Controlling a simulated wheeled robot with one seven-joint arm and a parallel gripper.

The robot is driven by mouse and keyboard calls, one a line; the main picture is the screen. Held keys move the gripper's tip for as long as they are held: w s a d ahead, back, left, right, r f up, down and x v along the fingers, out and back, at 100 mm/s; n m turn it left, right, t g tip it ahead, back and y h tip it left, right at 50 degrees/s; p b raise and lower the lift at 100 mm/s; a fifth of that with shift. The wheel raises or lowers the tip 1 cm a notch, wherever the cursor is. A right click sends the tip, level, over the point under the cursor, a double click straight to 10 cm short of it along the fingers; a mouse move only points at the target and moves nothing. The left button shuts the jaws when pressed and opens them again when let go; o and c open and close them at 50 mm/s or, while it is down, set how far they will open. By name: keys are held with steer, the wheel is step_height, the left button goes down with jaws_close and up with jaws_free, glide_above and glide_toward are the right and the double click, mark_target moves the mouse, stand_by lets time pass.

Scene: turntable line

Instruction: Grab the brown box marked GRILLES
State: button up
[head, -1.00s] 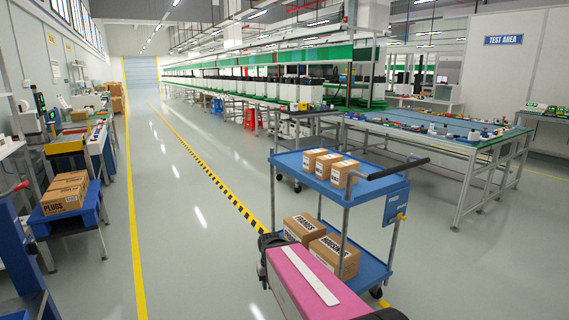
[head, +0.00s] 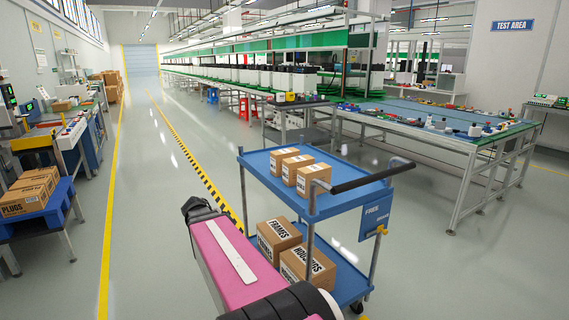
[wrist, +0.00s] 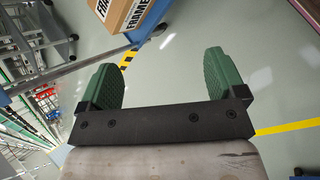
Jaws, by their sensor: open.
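No box with a readable GRILLES label shows. Three small brown boxes stand on the blue cart's (head: 345,197) top shelf: a back one (head: 291,160), a middle one (head: 297,171) and a front one (head: 313,180). Their labels are too small to read. On the lower shelf stand a brown box marked FRAMES (head: 276,240) and one marked HOUSINGS (head: 307,266). My gripper (wrist: 158,78) shows in the wrist view, its green fingers wide apart with only floor between them. The FRAMES box (wrist: 127,12) is beyond it at the top. In the head view my pink arm link partly covers the cart's lower left side.
Brown boxes marked PLUGS (head: 25,198) sit on a blue stand at the left. A long workbench (head: 440,125) with small parts is behind the cart to the right. The aisle floor (head: 155,220) left of the cart is clear. The cart's black handle (head: 372,177) sticks out right.

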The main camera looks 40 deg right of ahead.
steer(key=w+d+r+n+h, duration=0.3)
steer(key=d+r, duration=0.3)
steer(key=d, duration=0.1)
steer(key=w+d+r+n+h, duration=0.2)
steer(key=d+r+h, duration=0.1)
steer(key=d+r, duration=0.4)
steer(key=n+g+h, duration=0.2)
steer(key=n+h, duration=0.2)
glide_toward(272, 155)
steer(key=d, duration=0.5)
steer(key=s+d, duration=0.1)
steer(key=d, duration=0.2)
steer(key=shift+d, duration=0.1)
steer(key=shift+s+d+f, duration=0.15)
steer(key=shift+d, duration=0.75)
steer(key=shift+s+d+f, duration=0.1)
steer(key=shift+d, duration=0.8)
steer(key=shift+s+d+f, duration=0.15)
steer(key=shift+d, duration=0.8)
steer(key=c, duration=1.2)
